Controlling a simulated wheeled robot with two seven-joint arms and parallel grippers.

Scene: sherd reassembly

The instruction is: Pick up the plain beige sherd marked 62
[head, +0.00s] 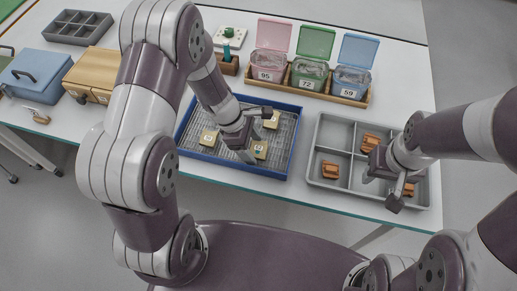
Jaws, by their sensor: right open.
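Several beige sherds lie in the blue-rimmed tray (183,147): one at the left (208,137), one at the front (259,149) and one at the back right (271,120). Their markings are too small to read, so I cannot tell which is 62. The front one carries a teal patch. My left gripper (257,135) is over the tray, its fingers apart and seemingly empty, close to the front and back-right sherds. My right gripper (386,183) is open over the grey compartment tray (318,150), beside orange-brown sherds (330,170).
A wooden rack (303,91) holds open pink, green and blue lidded boxes labelled 95, 72 and 59. A blue box (38,74), a wooden box (92,72) and a grey divided tray (78,27) stand at the left. My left arm crosses the table's middle left.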

